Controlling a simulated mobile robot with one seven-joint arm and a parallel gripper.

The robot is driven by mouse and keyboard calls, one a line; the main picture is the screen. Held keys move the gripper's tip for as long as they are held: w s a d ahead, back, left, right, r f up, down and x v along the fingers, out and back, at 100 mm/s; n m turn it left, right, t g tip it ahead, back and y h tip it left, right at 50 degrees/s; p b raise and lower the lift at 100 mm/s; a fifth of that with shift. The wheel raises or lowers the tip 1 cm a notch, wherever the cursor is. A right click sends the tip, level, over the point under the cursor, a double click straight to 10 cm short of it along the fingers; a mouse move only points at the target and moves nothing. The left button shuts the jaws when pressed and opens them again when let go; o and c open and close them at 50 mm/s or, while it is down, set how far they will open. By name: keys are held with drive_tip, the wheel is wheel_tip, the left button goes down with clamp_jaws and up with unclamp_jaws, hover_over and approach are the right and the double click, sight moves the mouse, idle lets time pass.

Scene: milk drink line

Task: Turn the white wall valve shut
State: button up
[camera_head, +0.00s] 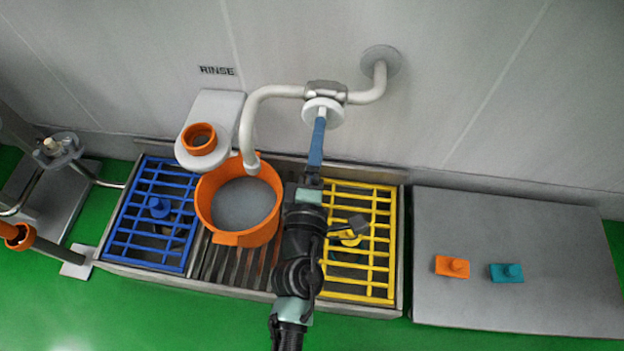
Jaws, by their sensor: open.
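The wall valve (325,90) is a grey body on a white pipe below the wall flange. A white round hub (335,112) faces out from it, and a blue lever (318,146) runs from the hub down towards my arm. My gripper (309,184) is at the upper end of my dark arm, by the lower end of the blue lever. It is open; the fingers are small and partly hidden, so I cannot tell whether they touch the lever. The white spout (251,140) bends down over an orange bucket (209,220) with a grey inside.
A blue grate (125,236) and a yellow grate (377,262) flank the bucket over a metal trough. A white wall bracket (221,106) carries an orange ring (199,136). An orange block (452,266) and a teal block (507,273) lie on the otherwise clear grey table (560,230) at right.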

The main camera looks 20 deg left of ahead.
drive_tip(key=v, duration=0.9)
drive_tip(key=shift+b, duration=0.3)
